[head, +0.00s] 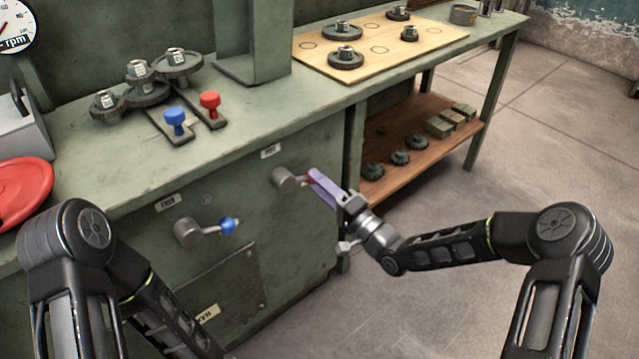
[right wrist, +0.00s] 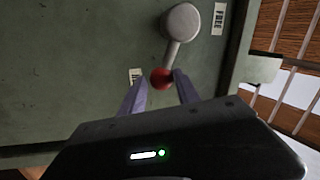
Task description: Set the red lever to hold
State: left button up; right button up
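The red lever has a grey hub (head: 287,178) on the front of the green cabinet, and its short arm points right in the head view. In the right wrist view the grey arm runs down from the hub (right wrist: 182,22) to the red knob (right wrist: 161,79). My right gripper (head: 312,181) has its purple fingers on either side of the knob, close against it, and appears shut on it. A FREE label (right wrist: 219,18) sits beside the hub. A second label (right wrist: 135,75) lies near the knob, partly hidden by a finger and unreadable. My left gripper is out of view.
A blue-knobbed lever (head: 229,226) sits left on the same cabinet front. On the bench (head: 95,165) are gears, a blue-knobbed slide (head: 175,117) and a red-knobbed slide (head: 210,101). A low wooden shelf (head: 400,180) holds gears and blocks to the right. Open floor lies in front.

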jog(key=o, duration=0.3)
jog(key=p+v, duration=0.1)
jog(key=v, duration=0.6)
jog(key=shift+s+d, duration=0.2)
jog(key=shift+s, duration=0.15)
dwell(0.3)
